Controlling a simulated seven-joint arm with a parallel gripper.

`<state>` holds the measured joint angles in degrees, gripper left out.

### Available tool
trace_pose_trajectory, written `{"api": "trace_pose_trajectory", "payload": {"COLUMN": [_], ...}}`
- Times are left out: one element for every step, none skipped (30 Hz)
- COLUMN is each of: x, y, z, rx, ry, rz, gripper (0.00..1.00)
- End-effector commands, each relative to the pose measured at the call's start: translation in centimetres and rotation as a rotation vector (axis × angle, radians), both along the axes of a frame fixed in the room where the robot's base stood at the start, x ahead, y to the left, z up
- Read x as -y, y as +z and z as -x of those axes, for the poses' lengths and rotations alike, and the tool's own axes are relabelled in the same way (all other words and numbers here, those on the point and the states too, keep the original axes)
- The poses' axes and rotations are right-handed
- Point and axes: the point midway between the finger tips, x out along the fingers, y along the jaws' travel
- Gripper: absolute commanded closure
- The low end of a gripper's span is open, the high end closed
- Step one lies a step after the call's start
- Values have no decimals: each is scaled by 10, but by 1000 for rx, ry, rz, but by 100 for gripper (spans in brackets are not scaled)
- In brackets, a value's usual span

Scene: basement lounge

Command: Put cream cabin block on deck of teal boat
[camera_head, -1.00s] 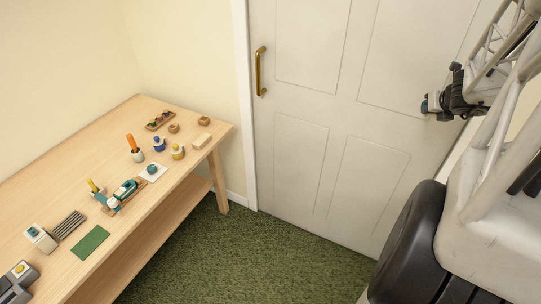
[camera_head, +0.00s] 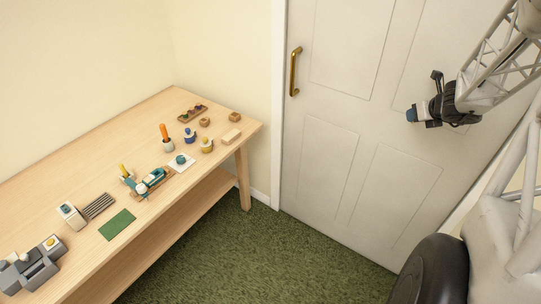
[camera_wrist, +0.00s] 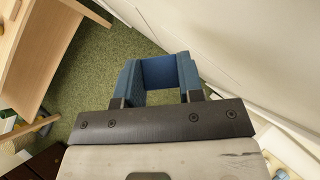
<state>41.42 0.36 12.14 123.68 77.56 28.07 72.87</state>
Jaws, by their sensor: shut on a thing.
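My gripper (camera_head: 411,115) is raised in front of the white door, well right of the table and boat. In the wrist view my gripper (camera_wrist: 157,88) is shut on a dark blue thing (camera_wrist: 160,72) between its blue fingers. Its full shape is hidden. The boat and cream block do not show in the wrist view.
Green carpet (camera_head: 225,255) lies open between table and door (camera_head: 330,160).

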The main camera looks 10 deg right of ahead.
Motion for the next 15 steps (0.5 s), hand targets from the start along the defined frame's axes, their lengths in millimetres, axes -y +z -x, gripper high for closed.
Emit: {"api": "trace_pose_trajectory", "payload": {"x": [-12,-17,-26,-32,-38,-46,-53,-60,-68,-75,-81,-90,-97,-103,-113], "y": [-5,-7,-10,-12,-14,-17,-19,-22,-24,-26,-28,-31,-33,-35,-38], "z": [-10,-15,-21,-26,-30,-37,-41,-45,-51,-55,-59,-64,-68,-71,-76], "rx": [-1,-1,-1,-1,-1,-1,-1,-1,-1,0,-1,-1,-1,-1,-1], "ry": [34,54,81,100,119,144,163,182,208,226,245,271,289,308,333], "rz": [-1,-1,-1,-1,-1,-1,-1,-1,-1,-1,-1,-1,-2,-2,-2], "gripper": [90,90,90,90,90,90,90,90,90,90,90,90,90,90,90]}}
